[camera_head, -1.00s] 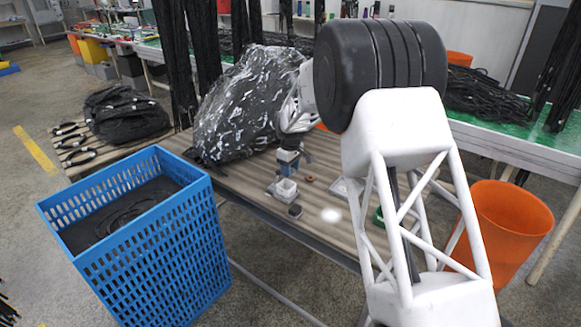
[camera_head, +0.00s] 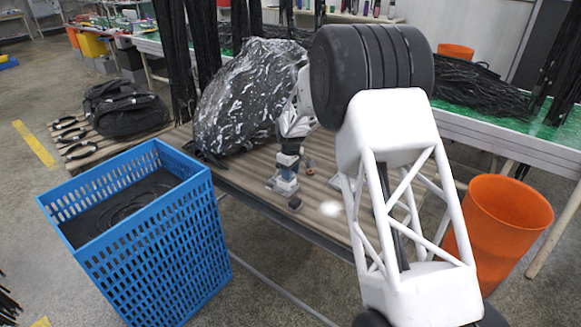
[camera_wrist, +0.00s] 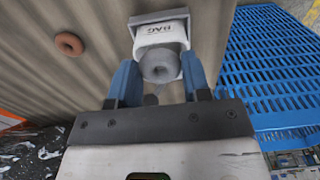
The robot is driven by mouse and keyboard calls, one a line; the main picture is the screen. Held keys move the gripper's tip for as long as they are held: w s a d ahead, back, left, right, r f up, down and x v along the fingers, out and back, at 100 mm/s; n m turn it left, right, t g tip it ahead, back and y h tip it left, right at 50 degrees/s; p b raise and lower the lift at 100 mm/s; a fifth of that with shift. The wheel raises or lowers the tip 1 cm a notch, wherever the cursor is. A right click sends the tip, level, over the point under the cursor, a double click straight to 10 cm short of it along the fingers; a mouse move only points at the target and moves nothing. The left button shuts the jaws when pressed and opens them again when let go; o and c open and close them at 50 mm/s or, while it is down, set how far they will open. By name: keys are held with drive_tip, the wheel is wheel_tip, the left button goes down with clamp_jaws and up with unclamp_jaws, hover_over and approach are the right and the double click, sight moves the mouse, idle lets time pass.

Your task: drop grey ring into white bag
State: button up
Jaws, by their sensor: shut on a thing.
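In the wrist view my gripper (camera_wrist: 160,72) has its blue fingers shut on the grey ring (camera_wrist: 158,55), which sits between the fingertips. The white bag (camera_wrist: 158,36), a small white box-like container marked BAG, is directly beyond the ring, and the ring covers part of it. I cannot tell whether the ring touches the bag or is inside its opening. In the head view my gripper (camera_head: 287,182) is low over the table at the white bag (camera_head: 284,188). The ring cannot be made out there.
A brown ring (camera_wrist: 69,43) lies on the table (camera_wrist: 45,85) beside the bag. A blue crate (camera_head: 150,255) stands at the front left. A large black bag (camera_head: 240,100) lies behind my gripper, and an orange bin (camera_head: 505,215) stands right.

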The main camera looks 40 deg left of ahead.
drive_tip(key=shift+f, duration=0.7)
drive_tip(key=o, duration=1)
drive_tip(key=shift+r, duration=0.1)
drive_tip(key=shift+r, duration=3.8)
